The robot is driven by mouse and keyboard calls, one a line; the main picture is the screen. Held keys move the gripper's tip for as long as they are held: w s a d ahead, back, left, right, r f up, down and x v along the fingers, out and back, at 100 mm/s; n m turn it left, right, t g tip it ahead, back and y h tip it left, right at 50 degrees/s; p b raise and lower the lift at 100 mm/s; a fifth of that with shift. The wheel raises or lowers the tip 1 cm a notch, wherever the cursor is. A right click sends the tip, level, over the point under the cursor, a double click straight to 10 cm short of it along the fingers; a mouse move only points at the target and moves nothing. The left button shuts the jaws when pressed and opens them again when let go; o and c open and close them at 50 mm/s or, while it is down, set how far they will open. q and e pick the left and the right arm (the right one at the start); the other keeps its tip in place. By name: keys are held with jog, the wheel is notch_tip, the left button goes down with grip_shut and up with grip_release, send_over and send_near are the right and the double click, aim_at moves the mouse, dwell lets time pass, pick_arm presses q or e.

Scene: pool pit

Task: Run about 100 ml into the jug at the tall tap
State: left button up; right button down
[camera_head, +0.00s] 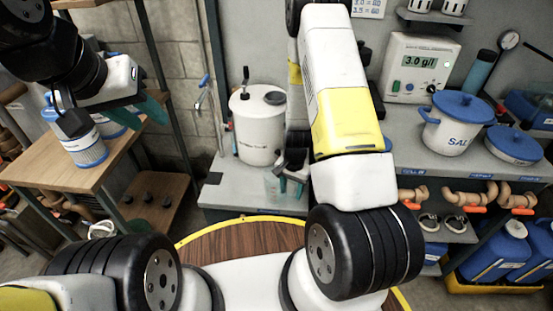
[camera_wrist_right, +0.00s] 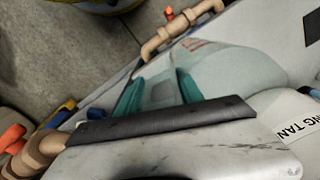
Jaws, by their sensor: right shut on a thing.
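My right gripper (camera_head: 286,182) is low in front of the white tank, largely behind my own arm. It is shut on the clear jug (camera_head: 273,187), which is near the bench's front edge. In the right wrist view the jug (camera_wrist_right: 228,68) fills the upper middle, with faint red marks, and the teal fingers of the right gripper (camera_wrist_right: 160,92) are at it. I cannot make out any water in it. A slim metal tap (camera_head: 204,92) with a blue lever stands left of the tank, apart from the jug. My left gripper (camera_head: 140,108) is over the wooden shelf; its opening is unclear.
The white tank (camera_head: 258,130) stands on the grey bench (camera_head: 222,192). Blue-and-white filter cartridges (camera_head: 87,150) are on the wooden shelf (camera_head: 50,165) at left. A meter (camera_head: 420,67) reads 3.0 g/l. A SALT pot (camera_head: 455,130) and a lidded pan (camera_head: 513,147) stand at right.

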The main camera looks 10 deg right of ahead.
jog(key=s+d, duration=0.1)
jog(key=s, duration=0.6)
jog(key=shift+d+r, duration=0.25)
jog(key=shift+r, duration=0.1)
jog(key=shift+w, duration=0.1)
